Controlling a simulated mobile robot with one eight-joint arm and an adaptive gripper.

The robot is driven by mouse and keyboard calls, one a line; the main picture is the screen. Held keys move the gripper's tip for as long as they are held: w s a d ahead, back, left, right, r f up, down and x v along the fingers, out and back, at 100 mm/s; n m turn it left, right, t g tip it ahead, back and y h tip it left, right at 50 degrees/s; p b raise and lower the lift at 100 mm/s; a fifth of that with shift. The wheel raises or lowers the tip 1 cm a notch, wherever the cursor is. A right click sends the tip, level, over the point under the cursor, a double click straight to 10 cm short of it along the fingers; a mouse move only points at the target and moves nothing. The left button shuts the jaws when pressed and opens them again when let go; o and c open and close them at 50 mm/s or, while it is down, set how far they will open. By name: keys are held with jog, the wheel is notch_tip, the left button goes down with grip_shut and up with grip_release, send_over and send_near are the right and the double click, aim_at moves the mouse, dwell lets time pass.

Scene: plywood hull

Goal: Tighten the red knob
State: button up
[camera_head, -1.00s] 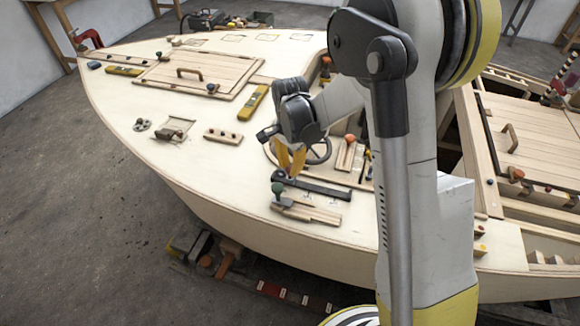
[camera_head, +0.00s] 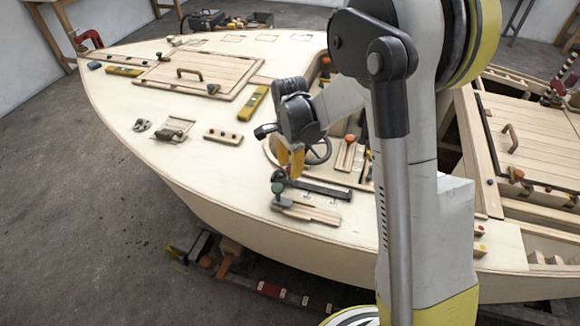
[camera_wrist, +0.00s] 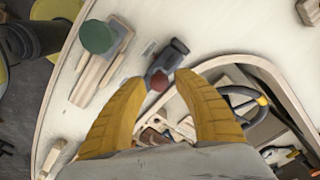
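The red knob (camera_wrist: 159,83) shows in the wrist view on the end of a dark bar (camera_wrist: 168,62), between the tips of my gripper (camera_wrist: 161,80). The yellow fingers stand apart on either side of it, with gaps showing, so my gripper is open. In the head view my gripper (camera_head: 289,175) points down at the left end of the dark bar (camera_head: 325,189). The red knob cannot be made out there, behind the fingers.
A green knob (camera_head: 277,189) on a wooden block stands close by; it also shows in the wrist view (camera_wrist: 97,37). A black handwheel (camera_head: 319,151) and an orange-topped wooden piece (camera_head: 347,152) sit just behind.

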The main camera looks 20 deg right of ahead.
aim_at(290, 169)
dwell(0.3)
notch_tip(290, 169, up, 12)
dwell(0.4)
dwell(0.4)
